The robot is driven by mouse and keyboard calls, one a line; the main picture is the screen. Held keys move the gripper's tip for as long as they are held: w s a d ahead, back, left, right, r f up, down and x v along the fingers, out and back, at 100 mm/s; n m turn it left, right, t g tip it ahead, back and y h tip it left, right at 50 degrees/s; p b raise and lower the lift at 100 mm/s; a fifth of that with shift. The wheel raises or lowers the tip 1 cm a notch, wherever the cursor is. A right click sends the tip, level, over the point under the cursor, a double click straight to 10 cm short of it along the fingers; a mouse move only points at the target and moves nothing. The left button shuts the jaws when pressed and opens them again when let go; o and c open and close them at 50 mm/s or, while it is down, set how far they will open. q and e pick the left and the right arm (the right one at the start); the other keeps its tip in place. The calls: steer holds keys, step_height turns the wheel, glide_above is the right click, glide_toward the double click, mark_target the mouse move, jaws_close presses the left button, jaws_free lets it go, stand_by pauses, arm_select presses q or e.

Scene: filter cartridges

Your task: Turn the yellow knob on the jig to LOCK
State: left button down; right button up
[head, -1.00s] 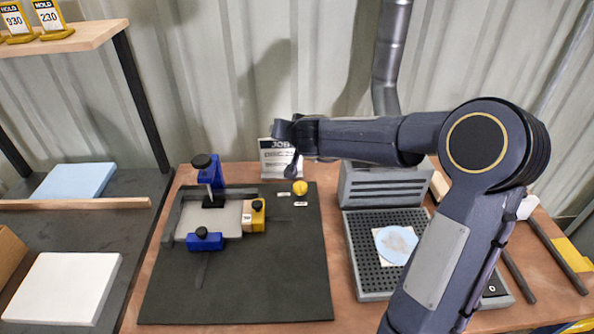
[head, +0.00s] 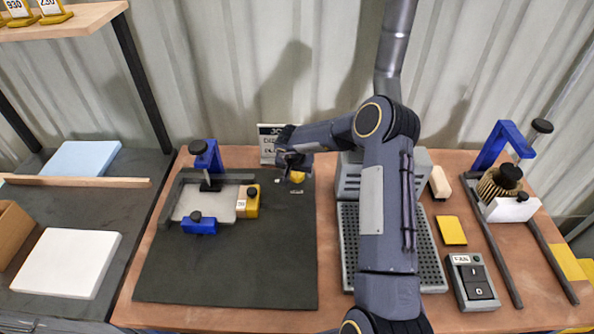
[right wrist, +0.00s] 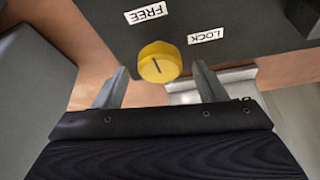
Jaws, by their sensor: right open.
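The yellow knob (head: 297,178) sits at the back right corner of the dark jig plate (head: 230,265), partly hidden by my right gripper (head: 293,167). In the right wrist view the knob (right wrist: 159,62) is a round yellow cap with a dark pointer line. The FREE label (right wrist: 146,13) and the LOCK label (right wrist: 206,36) are beside it. The line does not clearly point at the LOCK label. My open right gripper (right wrist: 158,88) has one finger on each side of the knob, with visible gaps. My left gripper is not in view.
The jig's blue clamps (head: 207,157) and yellow block (head: 247,201) stand left of the knob. A white sign (head: 268,142) is behind it. A perforated grey station (head: 349,225) lies to the right, under my right arm. The front of the plate is clear.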

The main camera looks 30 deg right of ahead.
steer(key=shift+w+d+f, duration=0.1)
steer(key=shift+f, duration=0.25)
steer(key=c, duration=1)
